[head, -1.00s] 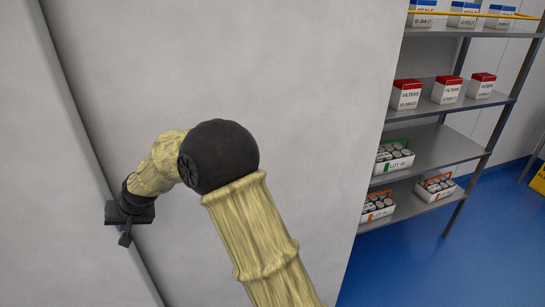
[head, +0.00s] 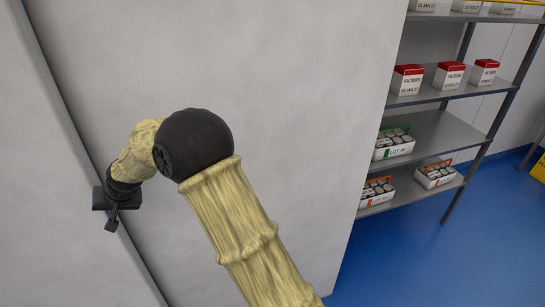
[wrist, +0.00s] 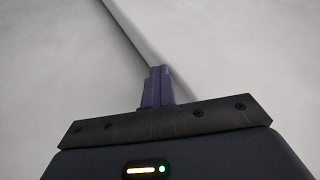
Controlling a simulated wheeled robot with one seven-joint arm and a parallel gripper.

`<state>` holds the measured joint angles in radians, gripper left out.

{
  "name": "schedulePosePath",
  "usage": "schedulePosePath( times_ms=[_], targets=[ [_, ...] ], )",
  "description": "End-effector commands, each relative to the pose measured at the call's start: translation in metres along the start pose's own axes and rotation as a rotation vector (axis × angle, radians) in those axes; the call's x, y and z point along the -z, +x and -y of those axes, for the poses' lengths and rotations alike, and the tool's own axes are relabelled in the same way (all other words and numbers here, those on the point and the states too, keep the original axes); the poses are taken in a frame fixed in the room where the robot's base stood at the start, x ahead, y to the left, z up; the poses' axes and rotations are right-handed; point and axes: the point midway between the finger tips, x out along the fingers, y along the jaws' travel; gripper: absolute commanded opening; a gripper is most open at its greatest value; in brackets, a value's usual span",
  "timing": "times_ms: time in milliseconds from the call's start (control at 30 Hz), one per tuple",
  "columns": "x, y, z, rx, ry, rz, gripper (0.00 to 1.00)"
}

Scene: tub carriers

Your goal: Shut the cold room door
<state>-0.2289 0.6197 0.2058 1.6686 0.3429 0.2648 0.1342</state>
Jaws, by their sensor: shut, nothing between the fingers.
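A large pale panel (head: 300,90) fills the middle of the head view. A long slanting strip or edge (head: 66,118) separates it from another pale surface (head: 35,190) at the left. I cannot tell which surface is the cold room door leaf, and no handle shows. My gripper (head: 112,224) is at the strip, and its fingers are shut and empty. In the wrist view, the shut fingers (wrist: 158,72) overlap the lower end of the visible strip (wrist: 128,32). Whether they touch it is unclear.
To the right, past the panel's edge, a grey shelf rack (head: 435,140) holds several filter boxes and crates of jars. Blue floor (head: 420,255) lies open in front of it. A yellow object (head: 539,170) shows at the far right.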

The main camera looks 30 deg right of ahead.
Motion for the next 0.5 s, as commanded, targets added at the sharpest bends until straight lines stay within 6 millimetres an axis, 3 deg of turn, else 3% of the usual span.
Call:
schedulePosePath(
  times_ms=[267,500],
  targets=[
    [-0.001,-0.014,-0.035,0.002,-0.001,-0.003,0.0],
    [0.0,-0.056,-0.032,0.003,-0.006,-0.003,0.0]
  ],
)
